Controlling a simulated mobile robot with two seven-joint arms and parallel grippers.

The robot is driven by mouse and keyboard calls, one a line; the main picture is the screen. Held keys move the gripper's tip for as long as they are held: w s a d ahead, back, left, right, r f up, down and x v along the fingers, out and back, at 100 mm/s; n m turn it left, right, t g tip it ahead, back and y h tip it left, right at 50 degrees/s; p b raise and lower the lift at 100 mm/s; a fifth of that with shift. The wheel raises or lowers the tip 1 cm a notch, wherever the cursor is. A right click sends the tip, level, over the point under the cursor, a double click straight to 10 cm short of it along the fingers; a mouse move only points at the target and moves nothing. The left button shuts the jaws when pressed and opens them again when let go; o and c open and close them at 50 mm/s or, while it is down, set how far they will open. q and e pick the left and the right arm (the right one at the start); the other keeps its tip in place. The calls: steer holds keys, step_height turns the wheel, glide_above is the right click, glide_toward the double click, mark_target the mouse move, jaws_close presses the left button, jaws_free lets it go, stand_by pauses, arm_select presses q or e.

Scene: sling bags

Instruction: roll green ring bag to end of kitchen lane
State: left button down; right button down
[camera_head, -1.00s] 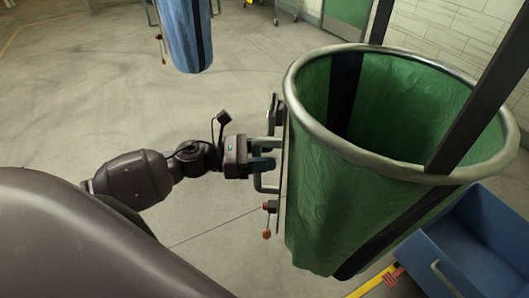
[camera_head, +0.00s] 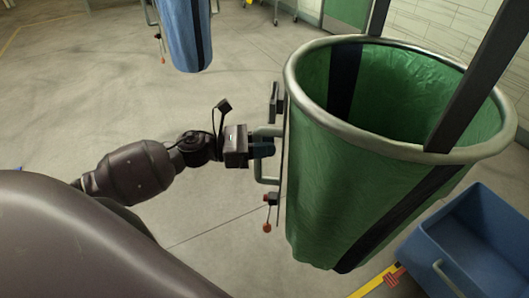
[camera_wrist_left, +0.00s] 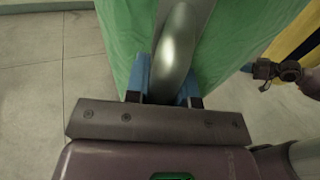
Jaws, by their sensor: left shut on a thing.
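The green ring bag (camera_head: 330,190) hangs from a round metal ring on the right of the head view, with black straps down its side. A metal handle (camera_head: 268,180) stands out from its left side. My left gripper (camera_head: 264,149) is shut on this handle. In the left wrist view the handle bar (camera_wrist_left: 176,50) runs between the blue fingers of the gripper (camera_wrist_left: 166,85), with the green cloth (camera_wrist_left: 125,35) behind. My right gripper is not in the head view; part of an arm-like shape shows at the right of the wrist view, too unclear to name.
A blue bin (camera_head: 470,245) stands close at the bag's lower right, beside a yellow floor line (camera_head: 372,281). A blue bag (camera_head: 184,38) hangs at the back left. A green door (camera_head: 348,18) and a white brick wall (camera_head: 450,35) lie behind. The floor at left is open.

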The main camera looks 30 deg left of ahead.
arm_select(q)
steer(key=c, duration=1)
jaws_free()
steer(key=shift+o, duration=0.2)
steer(key=b+v, duration=0.2)
steer(key=v, duration=0.8)
steer(key=shift+s+a, duration=0.15)
steer(key=shift+a, duration=0.2)
